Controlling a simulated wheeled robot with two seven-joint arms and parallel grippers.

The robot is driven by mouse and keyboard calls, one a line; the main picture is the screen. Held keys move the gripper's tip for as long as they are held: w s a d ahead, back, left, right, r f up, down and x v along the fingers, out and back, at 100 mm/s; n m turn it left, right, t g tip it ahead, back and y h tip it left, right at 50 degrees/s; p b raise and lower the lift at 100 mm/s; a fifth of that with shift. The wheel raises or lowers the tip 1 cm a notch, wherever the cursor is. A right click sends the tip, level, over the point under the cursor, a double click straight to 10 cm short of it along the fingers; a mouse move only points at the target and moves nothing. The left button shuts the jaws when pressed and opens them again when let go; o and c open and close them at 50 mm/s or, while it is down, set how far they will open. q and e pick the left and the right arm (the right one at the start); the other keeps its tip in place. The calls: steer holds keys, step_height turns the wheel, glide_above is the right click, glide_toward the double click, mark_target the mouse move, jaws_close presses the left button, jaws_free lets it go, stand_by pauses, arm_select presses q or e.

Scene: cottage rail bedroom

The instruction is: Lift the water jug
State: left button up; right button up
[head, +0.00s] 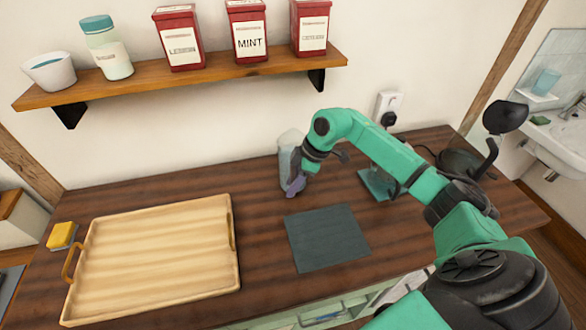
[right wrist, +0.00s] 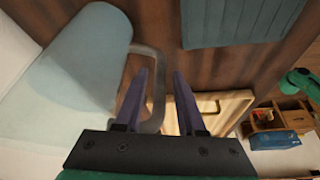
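The water jug (head: 287,150) is a pale translucent vessel standing on the brown wooden counter below the shelf, partly hidden by my right gripper. In the right wrist view the pale blue jug (right wrist: 85,65) fills the upper left, and its clear handle (right wrist: 158,92) reaches out to the right. My right gripper (head: 294,188), with purple fingers, is at the jug's front. In the right wrist view its fingers (right wrist: 159,76) are apart, with the handle's outer bar between them. I cannot tell whether either finger touches it. My left gripper is not in view.
A dark teal mat (head: 327,238) lies in front of the jug. A wooden tray (head: 155,255) and a yellow sponge (head: 62,235) are at the left. A shelf (head: 190,80) with red tins (head: 178,38) hangs above. A black lamp (head: 506,118) stands right.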

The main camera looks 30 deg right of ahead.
jaws_close()
stand_by(1.1)
steer(key=shift+w+r, duration=0.15)
